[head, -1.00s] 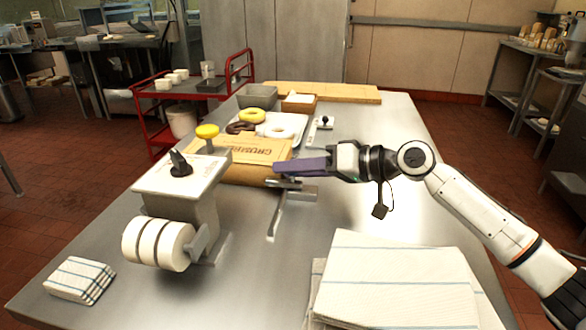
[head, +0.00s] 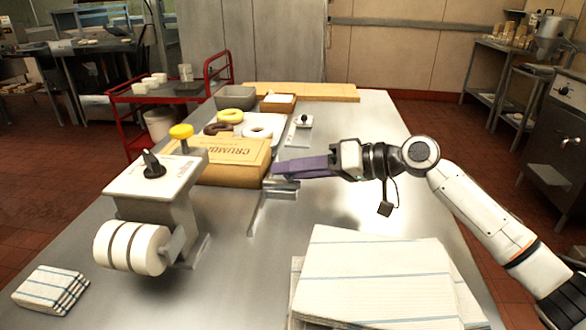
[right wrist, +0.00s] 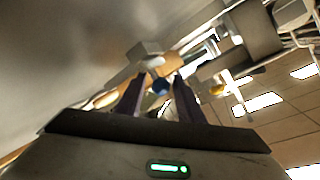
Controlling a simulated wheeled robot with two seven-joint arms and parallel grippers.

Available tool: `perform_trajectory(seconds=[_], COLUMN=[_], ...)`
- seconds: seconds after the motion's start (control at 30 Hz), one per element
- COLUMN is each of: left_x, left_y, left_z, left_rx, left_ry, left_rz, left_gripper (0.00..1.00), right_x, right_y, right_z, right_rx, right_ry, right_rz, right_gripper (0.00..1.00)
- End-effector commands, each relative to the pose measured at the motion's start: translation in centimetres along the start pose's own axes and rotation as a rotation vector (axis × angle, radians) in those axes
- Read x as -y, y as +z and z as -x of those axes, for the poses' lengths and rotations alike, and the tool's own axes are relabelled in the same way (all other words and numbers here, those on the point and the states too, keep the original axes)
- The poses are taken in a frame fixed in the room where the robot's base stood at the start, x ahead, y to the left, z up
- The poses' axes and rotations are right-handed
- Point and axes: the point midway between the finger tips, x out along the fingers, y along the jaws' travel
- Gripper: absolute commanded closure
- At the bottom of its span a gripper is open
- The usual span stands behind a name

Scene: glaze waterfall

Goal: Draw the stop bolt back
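My right gripper (head: 274,168) reaches in from the right in the head view, its purple fingers pointing left. They are just above a metal bracket (head: 284,190) on the table, beside the cardboard box. In the right wrist view the two fingers (right wrist: 160,80) stand apart. My left gripper is out of view.
A grey machine (head: 160,195) with a yellow knob and white rollers stands at the left. The box (head: 232,165) lies behind it, with doughnuts (head: 230,117) farther back. Folded striped cloths (head: 375,275) lie at the front right. The table's right side is mostly clear.

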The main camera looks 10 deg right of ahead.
Motion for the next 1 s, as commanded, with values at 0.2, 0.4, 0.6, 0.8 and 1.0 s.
perform_trajectory(seconds=[0.2, 0.4, 0.6, 0.8, 1.0], left_x=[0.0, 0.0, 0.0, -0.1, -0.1], left_y=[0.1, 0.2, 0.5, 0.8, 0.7], left_z=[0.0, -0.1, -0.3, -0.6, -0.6], left_rx=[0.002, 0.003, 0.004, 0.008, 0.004], left_ry=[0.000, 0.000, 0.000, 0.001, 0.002], left_rz=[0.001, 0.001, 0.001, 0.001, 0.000], left_gripper=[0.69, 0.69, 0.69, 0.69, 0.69], right_x=[0.0, -0.1, -0.2, -0.1, -0.1], right_y=[-0.1, -0.2, 0.0, 0.0, 0.0], right_z=[0.0, 0.8, 4.2, 8.0, 10.1], right_rx=[-0.004, -0.007, -0.006, -0.004, -0.004], right_ry=[0.001, 0.002, 0.005, 0.004, 0.002], right_rz=[0.003, 0.004, 0.003, 0.003, 0.002], right_gripper=[0.61, 0.61, 0.61, 0.61, 0.61])
